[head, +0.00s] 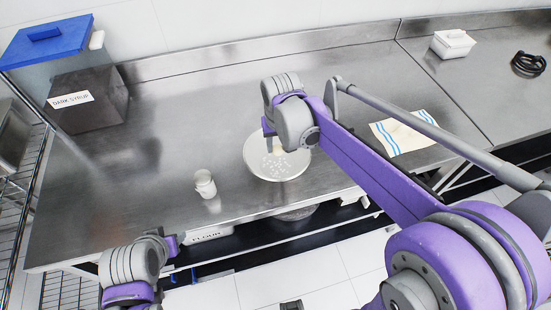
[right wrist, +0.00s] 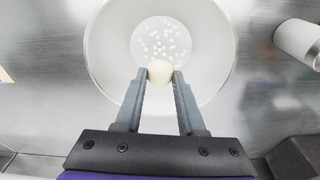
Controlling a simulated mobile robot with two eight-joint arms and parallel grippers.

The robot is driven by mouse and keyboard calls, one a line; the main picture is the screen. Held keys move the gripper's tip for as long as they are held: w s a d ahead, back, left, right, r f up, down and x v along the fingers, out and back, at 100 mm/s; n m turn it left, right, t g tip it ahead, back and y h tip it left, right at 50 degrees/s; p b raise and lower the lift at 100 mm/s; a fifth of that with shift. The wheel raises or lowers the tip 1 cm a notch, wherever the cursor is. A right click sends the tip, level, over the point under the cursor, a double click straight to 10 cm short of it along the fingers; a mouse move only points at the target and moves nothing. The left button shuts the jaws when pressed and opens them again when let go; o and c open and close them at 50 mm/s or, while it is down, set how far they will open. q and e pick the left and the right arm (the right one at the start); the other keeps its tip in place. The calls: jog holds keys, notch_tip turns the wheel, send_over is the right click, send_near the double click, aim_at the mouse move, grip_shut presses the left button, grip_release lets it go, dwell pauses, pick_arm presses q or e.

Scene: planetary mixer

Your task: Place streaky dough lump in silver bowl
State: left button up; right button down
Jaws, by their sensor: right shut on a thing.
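My right gripper (head: 276,142) is over a shallow, pale round bowl (head: 262,170) on the steel counter. In the right wrist view, the fingers (right wrist: 160,80) are shut on a small cream dough lump (right wrist: 160,68) at their tips. The bowl (right wrist: 105,55) lies beyond the lump in that view, with a scatter of white specks on its bottom. I cannot tell the gap between lump and bowl. My left gripper (head: 172,245) is at the lower left, by the counter's front edge; its fingers are not clear.
A white cup (head: 205,183) stands left of the bowl and shows in the right wrist view (right wrist: 298,42). A dark syrup bin (head: 88,98) is at the left. A striped towel (head: 410,132), a white box (head: 453,43) and a black coil (head: 528,63) lie to the right.

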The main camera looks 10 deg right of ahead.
aim_at(277, 165)
jog(key=shift+f, duration=2.9)
jog(key=shift+f, duration=0.15)
jog(key=c, duration=0.5)
grip_release()
jog(key=shift+r, duration=0.3)
notch_tip(277, 165, up, 11)
jog(key=s, duration=0.2)
jog(key=s+d+f+t, duration=0.2)
jog(key=s+f, duration=0.1)
jog(key=s, duration=0.5)
jog(key=s+d+f+t, duration=0.2)
jog(key=s+f, duration=0.2)
jog(key=s, duration=0.4)
jog(key=shift+d+f+n+p, duration=0.2)
jog(key=shift+d+n+p, duration=0.1)
jog(key=shift+d+n, duration=0.1)
